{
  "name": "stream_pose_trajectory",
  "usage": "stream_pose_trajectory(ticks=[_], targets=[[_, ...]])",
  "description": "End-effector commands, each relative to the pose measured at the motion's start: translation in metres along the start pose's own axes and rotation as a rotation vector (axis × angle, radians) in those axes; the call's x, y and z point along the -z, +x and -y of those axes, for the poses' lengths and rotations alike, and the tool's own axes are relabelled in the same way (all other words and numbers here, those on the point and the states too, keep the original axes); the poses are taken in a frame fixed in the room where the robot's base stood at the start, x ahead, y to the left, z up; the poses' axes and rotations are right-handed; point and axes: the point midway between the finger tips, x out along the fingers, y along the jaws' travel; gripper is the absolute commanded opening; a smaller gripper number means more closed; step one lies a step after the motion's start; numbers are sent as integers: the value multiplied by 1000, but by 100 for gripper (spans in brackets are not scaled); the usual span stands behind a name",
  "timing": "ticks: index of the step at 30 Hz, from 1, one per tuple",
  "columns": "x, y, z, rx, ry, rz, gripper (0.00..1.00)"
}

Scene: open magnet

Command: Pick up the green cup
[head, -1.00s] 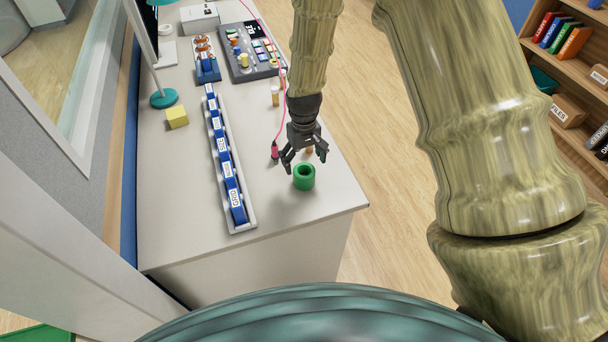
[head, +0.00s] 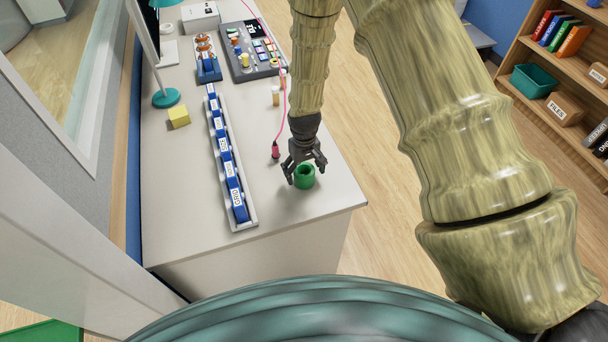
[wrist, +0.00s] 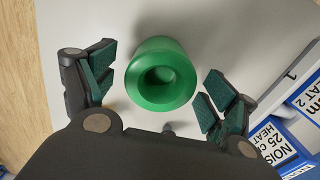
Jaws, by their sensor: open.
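The green cup (head: 304,177) stands upright on the light grey table (head: 300,223), near its front right corner. In the wrist view the cup (wrist: 161,75) shows its round opening, with a finger on either side. My gripper (head: 304,172) is open and sits over the cup, with its fingers pointing down. The gripper partly hides the cup's far side in the head view.
A rack of blue labelled blocks (head: 252,217) runs along the table left of the cup. A pink plug (head: 275,152) with its cord and a small bottle (head: 275,97) stand behind. A yellow cube (head: 179,117) lies farther left. The table in front of the cup is clear.

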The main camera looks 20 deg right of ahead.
Motion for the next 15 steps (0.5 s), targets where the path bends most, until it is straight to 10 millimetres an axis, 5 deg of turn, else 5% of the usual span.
stream_pose_trajectory(ticks=[5, 12, 15], targets=[[0, 0, 0, 0, 0, 0, 86], [0, 0, 0, 0, 0, 0, 42], [0, 0, 0, 0, 0, 0, 31]])
